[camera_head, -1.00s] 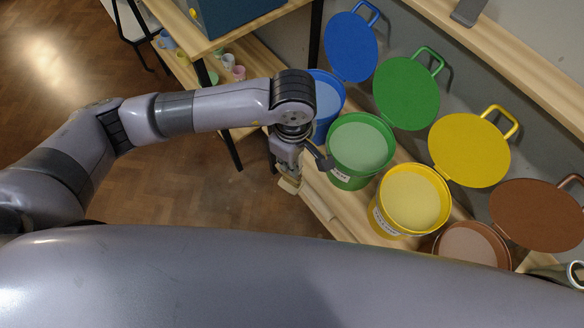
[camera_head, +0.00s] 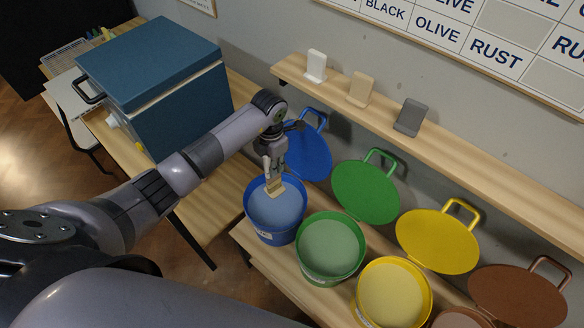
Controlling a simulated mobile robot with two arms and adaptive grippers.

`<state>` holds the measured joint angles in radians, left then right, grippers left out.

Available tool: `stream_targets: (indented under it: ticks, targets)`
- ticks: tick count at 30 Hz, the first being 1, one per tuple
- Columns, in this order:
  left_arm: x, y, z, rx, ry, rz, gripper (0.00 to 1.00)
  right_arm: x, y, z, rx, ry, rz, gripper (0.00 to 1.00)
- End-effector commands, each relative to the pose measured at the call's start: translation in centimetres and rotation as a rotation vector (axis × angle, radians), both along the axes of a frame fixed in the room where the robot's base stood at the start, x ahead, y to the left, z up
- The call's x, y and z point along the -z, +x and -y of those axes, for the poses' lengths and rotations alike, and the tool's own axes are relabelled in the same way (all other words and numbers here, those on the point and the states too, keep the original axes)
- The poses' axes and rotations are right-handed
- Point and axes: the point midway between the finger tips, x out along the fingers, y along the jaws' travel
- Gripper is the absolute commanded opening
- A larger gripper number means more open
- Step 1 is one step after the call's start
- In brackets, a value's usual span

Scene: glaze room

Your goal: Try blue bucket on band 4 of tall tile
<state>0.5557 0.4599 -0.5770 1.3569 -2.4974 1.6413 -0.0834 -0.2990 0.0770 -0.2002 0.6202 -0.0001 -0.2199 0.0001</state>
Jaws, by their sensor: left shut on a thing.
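My left gripper (camera_head: 273,170) points down over the blue bucket (camera_head: 250,223), shut on a small tan tile (camera_head: 276,188). I take this to be the tall tile; no separate bands can be made out on it. The tile's lower end appears over the pale blue liquid inside the bucket, and I cannot tell whether it touches the surface. The blue bucket is open, with its blue lid (camera_head: 310,155) standing behind it, partly hidden by my gripper. My right gripper is not in view.
Green (camera_head: 331,247), yellow (camera_head: 394,293) and brown (camera_head: 460,318) buckets stand open in a row to the right, lids behind them. A wall shelf (camera_head: 440,150) above holds white, tan and grey upright tiles. A large blue box (camera_head: 150,65) stands on the left table.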

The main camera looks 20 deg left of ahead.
Motion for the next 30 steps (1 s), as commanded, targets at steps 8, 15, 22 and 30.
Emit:
stream_targets:
  ticks: [8,15,22,30]
  targets:
    - [3.4,0.0,0.0,-0.007,-0.002,0.001,0.0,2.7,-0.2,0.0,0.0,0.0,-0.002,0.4]
    - [7.1,0.0,0.0,-0.005,-0.002,0.001,0.0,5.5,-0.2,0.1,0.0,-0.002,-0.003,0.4]
    - [10.5,0.0,-0.1,-0.003,0.001,0.002,0.0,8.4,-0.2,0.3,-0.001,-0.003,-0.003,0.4]
    - [14.5,0.0,-0.1,-0.003,0.001,0.003,0.0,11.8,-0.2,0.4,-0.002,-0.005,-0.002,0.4]
